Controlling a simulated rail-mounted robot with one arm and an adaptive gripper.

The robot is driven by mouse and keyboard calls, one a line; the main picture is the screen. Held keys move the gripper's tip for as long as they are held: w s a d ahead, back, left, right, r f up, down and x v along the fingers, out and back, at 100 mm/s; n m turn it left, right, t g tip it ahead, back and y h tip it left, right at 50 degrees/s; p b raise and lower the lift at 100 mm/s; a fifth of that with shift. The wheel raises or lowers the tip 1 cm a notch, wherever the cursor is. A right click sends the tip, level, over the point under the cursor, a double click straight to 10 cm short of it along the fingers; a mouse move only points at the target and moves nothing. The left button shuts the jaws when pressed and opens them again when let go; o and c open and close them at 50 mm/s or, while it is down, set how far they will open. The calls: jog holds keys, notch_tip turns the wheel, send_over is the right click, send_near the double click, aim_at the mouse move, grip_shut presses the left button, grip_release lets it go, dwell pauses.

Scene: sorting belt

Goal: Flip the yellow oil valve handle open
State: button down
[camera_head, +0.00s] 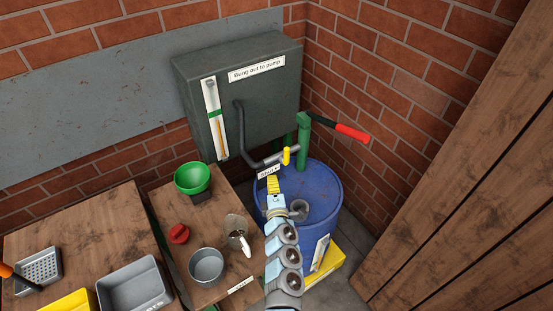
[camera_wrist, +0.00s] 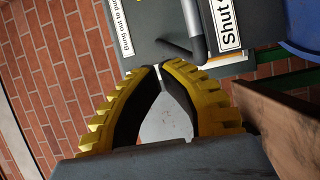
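The yellow valve handle (camera_head: 286,155) is a small, roughly upright piece on the outlet pipe (camera_head: 272,160) of the dark grey tank (camera_head: 258,100). A white "Shut" label (camera_head: 268,171) is just below and left of it; the label also shows large at the top right of the wrist view (camera_wrist: 226,22). My gripper (camera_head: 273,180) is just below the label, apart from the handle in the picture. In the wrist view its yellow fingers with black pads (camera_wrist: 158,67) nearly meet at the tips, with nothing held. I cannot make out the handle there.
A blue drum (camera_head: 325,190) with a green pump and red-gripped lever (camera_head: 352,132) stands behind and right of my arm. A green funnel (camera_head: 192,178), red cap (camera_head: 179,234) and grey cup (camera_head: 206,265) are on the wooden bench at left. A wooden wall is at right.

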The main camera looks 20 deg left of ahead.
aim_at(285, 155)
jog(key=shift+w+a, duration=0.1)
jog(key=shift+w, duration=0.1)
dwell(0.3)
jog(key=shift+w+a+b, duration=0.3)
jog(key=shift+w+b, duration=0.6)
jog(key=shift+w, duration=0.95)
jog(key=shift+w+a+b, duration=0.35)
jog(key=shift+w+b, duration=0.5)
jog(key=shift+w, duration=1)
jog(key=shift+w+a+b, duration=0.3)
jog(key=shift+w+b, duration=0.6)
jog(key=shift+w, duration=0.95)
jog(key=shift+w, duration=0.1)
jog(key=shift+r, duration=0.15)
